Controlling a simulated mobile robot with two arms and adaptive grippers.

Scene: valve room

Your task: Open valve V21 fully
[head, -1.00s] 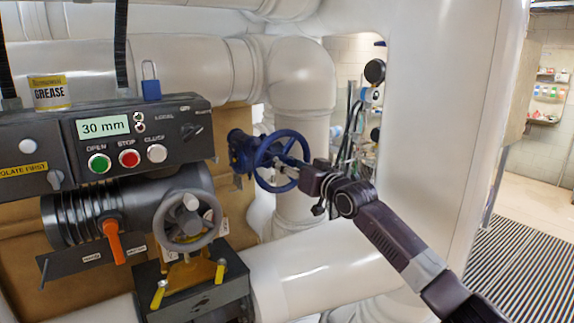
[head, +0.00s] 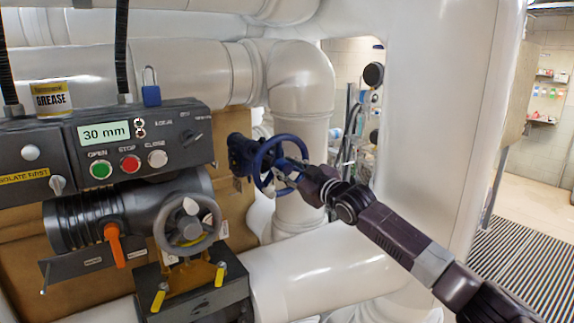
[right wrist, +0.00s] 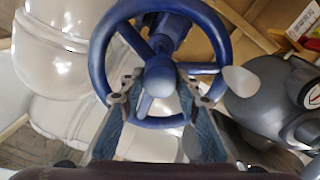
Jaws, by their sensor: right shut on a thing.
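A blue handwheel (head: 262,150) sits on a blue valve body (head: 240,154) beside the white pipes, at the middle of the head view. My right gripper (head: 287,172) is shut on the handwheel from its right side. In the right wrist view the blue wheel (right wrist: 98,45) fills the upper middle, with its round hub between my fingers (right wrist: 163,92). The lower rim passes between the fingers. I cannot read a V21 tag on this valve. My left gripper is out of view.
A grease tin (head: 50,98) stands on top. White pipes (head: 300,85) crowd the valve.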

